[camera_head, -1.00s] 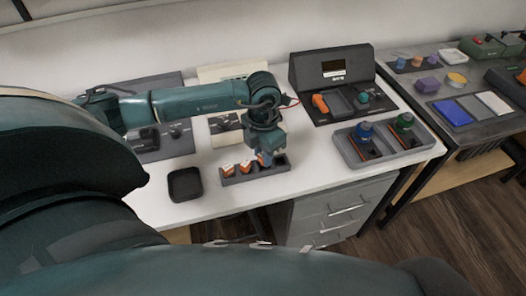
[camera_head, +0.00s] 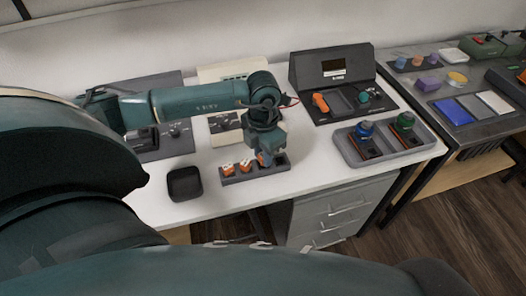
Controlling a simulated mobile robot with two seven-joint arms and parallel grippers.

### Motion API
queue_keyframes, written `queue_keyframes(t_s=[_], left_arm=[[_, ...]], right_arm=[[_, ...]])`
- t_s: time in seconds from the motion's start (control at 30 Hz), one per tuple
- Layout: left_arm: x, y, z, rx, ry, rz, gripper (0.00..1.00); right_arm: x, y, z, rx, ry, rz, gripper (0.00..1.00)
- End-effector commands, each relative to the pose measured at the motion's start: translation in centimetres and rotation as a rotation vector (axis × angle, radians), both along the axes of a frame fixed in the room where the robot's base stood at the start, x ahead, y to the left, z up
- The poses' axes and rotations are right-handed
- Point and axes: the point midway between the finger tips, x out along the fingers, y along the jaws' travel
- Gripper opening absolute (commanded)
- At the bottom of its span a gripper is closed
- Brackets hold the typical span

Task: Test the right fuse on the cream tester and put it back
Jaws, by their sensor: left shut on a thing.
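My left gripper (camera_head: 265,159) points down at the right part of a small dark grey fuse rack (camera_head: 255,173). It is shut on the right fuse (camera_head: 262,161), of which only a little orange shows at the fingers. Whether that fuse is seated in the rack or slightly above it, I cannot tell. Two other orange and white fuses, the left one (camera_head: 228,169) and the middle one (camera_head: 246,165), stand in the rack. The cream tester (camera_head: 226,71) is at the back of the table, largely hidden behind my left arm. My right gripper is not in view.
A black open tray (camera_head: 184,184) lies left of the rack. A grey tray (camera_head: 360,160) with blue-topped and green-topped items stands to the right. Behind it is a dark console (camera_head: 331,70) with an orange-handled tool. The white table is clear between rack and grey tray.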

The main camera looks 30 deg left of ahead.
Motion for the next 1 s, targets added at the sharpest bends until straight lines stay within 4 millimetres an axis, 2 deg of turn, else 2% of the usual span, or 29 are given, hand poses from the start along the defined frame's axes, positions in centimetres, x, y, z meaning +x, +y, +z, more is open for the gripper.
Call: queue_keyframes(t_s=[0.97,1.0], left_arm=[[0.0,-0.01,-0.87,0.0,0.0,0.0,0.0],[0.0,-0.01,-0.87,0.0,0.0,0.0,0.28]], right_arm=[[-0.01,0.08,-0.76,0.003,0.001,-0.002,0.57],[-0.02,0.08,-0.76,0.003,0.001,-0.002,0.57]])
